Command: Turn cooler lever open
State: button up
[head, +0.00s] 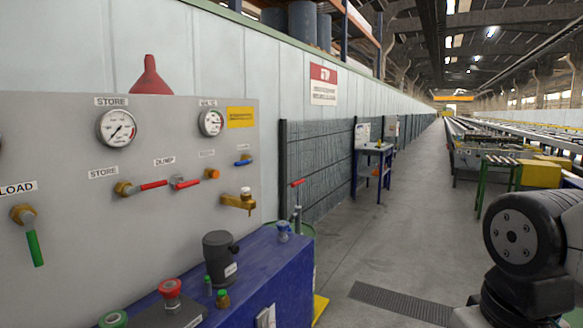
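Several levers show in the head view, and I cannot read the word "cooler" by any of them. On the grey panel (70,190), a green lever (35,248) hangs down under the LOAD label. Two red levers, one near STORE (152,185) and one under DUMP (187,184), lie roughly level. A small blue lever (243,162) sits at the panel's right, its label too small to read. Another red lever (298,183) is on a thin upright pipe beyond the panel. My gripper is out of view; only a dark joint of my arm shows at the right edge.
A blue cabinet (262,262) stands before the panel with a dark pump-like canister (219,258) and red and green knobs on top. A brass tap (240,201) juts from the panel. A blue workstand (372,150) is farther back. The floor aisle (400,230) is clear, with a dark grate.

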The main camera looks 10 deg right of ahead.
aim_at(251, 159)
jog(key=z, duration=0.5)
jog(key=i, duration=1.4)
jog(key=u, duration=0.85)
jog(key=i, duration=0.8)
jog(key=u, duration=0.65)
